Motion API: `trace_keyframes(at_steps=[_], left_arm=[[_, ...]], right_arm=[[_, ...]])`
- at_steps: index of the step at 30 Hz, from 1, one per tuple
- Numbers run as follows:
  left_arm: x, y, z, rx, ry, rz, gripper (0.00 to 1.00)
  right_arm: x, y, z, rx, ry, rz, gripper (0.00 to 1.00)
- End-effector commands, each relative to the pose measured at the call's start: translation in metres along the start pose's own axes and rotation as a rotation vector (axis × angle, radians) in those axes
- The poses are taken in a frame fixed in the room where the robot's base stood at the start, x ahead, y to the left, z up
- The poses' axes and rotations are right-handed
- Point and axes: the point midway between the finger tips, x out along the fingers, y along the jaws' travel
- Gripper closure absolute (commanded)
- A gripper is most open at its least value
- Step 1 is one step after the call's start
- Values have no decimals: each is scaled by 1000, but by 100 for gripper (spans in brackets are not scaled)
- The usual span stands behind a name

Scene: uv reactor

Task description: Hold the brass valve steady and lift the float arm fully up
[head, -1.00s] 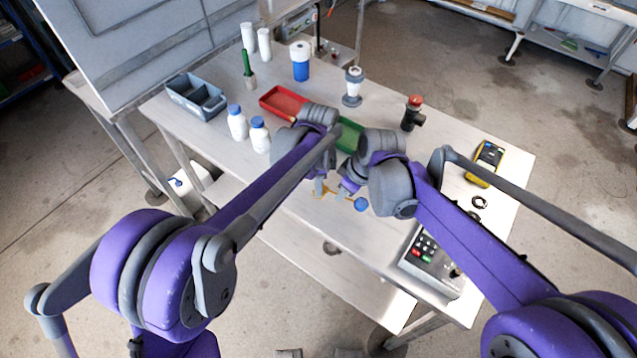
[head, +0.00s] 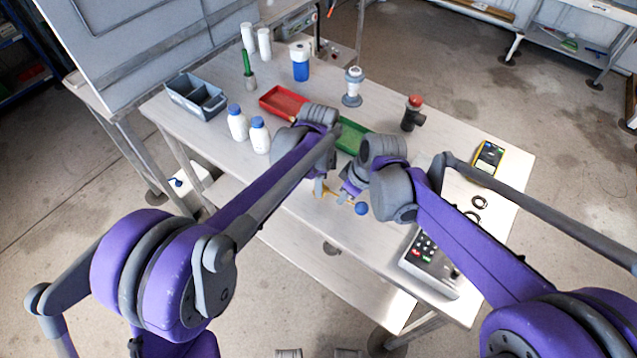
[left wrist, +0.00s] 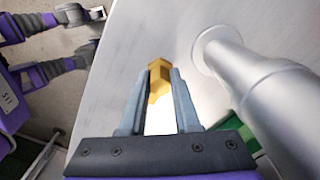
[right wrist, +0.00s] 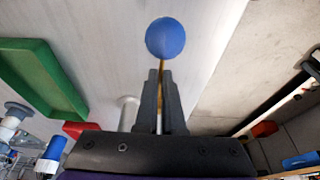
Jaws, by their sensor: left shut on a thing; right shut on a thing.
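The brass valve (head: 331,193) is partly hidden by my arms in the head view. In the left wrist view the brass valve body (left wrist: 159,80) sits between the fingertips of my left gripper (left wrist: 159,88), which is shut on it. The float arm is a thin brass rod (right wrist: 161,84) ending in a blue ball (right wrist: 165,37). My right gripper (right wrist: 161,92) is shut on the rod just behind the ball. In the head view the blue ball (head: 361,208) shows beside my right gripper, near the table's front edge. The joint between rod and valve is hidden.
A pale round post (left wrist: 270,85) stands close to my left gripper. A green tray (head: 354,137) and a red tray (head: 283,101) lie behind the grippers. White bottles (head: 237,123) stand left, a control box (head: 430,262) right.

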Motion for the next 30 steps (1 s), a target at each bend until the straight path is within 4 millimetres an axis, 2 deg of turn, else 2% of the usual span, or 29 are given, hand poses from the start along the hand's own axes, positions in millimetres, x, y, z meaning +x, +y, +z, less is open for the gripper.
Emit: trace_keyframes(at_steps=[29, 30], left_arm=[[0, 0, 1, -1, -1, -1, 100], [0, 0, 1, -1, -1, -1, 100]], right_arm=[[14, 0, 8, 0, -2, 0, 100], [15, 0, 9, 0, -2, 0, 89]])
